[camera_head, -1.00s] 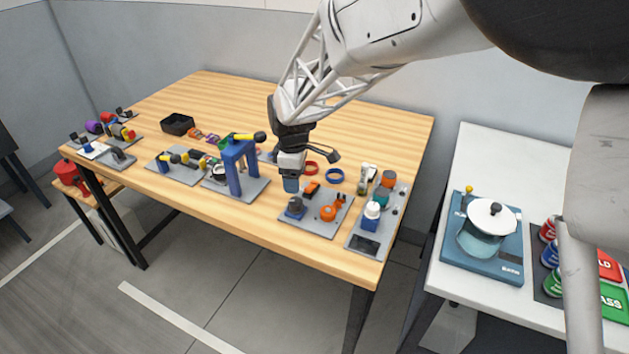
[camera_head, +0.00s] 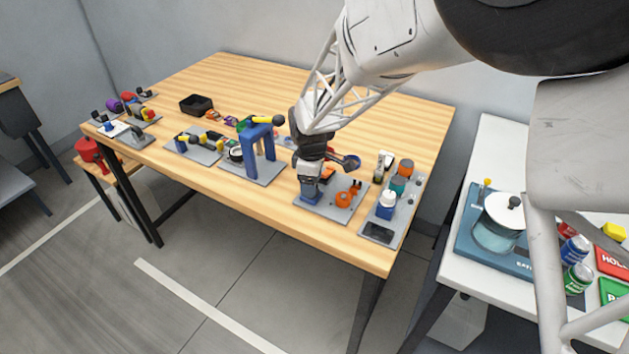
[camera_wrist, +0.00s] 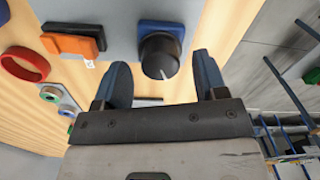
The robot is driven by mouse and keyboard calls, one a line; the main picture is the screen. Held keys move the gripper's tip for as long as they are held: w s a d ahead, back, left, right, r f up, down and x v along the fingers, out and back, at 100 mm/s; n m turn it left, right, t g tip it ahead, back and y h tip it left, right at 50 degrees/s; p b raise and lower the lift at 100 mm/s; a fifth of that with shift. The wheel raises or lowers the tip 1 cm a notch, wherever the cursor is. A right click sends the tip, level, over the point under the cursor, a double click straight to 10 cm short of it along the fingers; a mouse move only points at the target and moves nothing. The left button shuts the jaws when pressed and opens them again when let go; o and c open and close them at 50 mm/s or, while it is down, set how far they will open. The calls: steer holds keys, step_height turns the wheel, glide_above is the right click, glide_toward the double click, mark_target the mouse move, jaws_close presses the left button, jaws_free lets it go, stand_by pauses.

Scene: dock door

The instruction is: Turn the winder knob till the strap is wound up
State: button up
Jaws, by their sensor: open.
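The knob (camera_wrist: 160,55) is black with a white pointer line and sits on a blue base (camera_wrist: 165,25), on a grey plate. I take it for the winder knob. In the head view its blue base (camera_head: 309,197) shows below my gripper, which hides the knob. My gripper (camera_wrist: 160,62) is open, one finger on each side of the knob in the picture. I see no contact, and cannot tell how far the fingertips reach down beside it. I cannot make out a strap in either view.
The same grey plate (camera_head: 325,213) holds an orange round part (camera_head: 343,199) and an orange-and-black block (camera_wrist: 75,42). A plate with bottles (camera_head: 387,205) lies to the right, and a blue frame (camera_head: 257,150) stands to the left. The table's front edge is close.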

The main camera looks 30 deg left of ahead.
steer(key=shift+f, duration=0.5)
steer(key=shift+c, duration=0.3)
steer(key=c, duration=0.9)
steer(key=shift+m, duration=0.4)
